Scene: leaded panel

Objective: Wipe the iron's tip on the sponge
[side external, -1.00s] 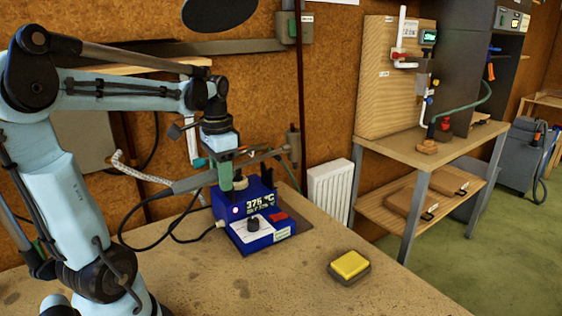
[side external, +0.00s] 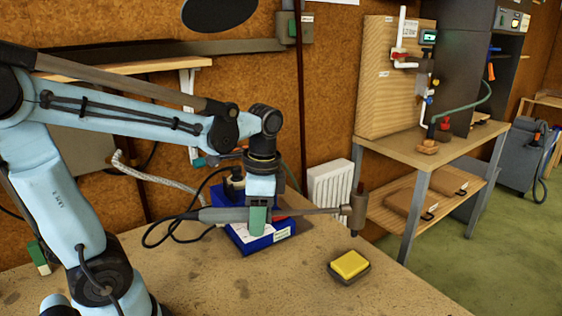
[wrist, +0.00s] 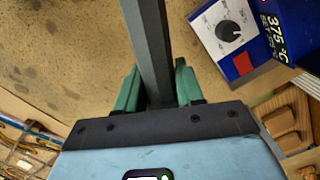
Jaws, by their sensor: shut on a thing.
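My gripper (side external: 258,217) is shut on the soldering iron (side external: 223,215), around its grey handle. In the wrist view the green fingers (wrist: 157,88) clasp the dark handle (wrist: 150,45). The yellow sponge (side external: 350,263) sits in a dark tray (side external: 352,279) on the bench, apart from the tip. The sponge is not seen in the wrist view.
The blue soldering station (side external: 272,239) stands behind and below the gripper; its display reads 375 °C in the wrist view (wrist: 272,32). A dark cable trails from the handle's left end. The bench (side external: 210,285) is clear around the sponge. A white radiator (side external: 328,182) stands beyond.

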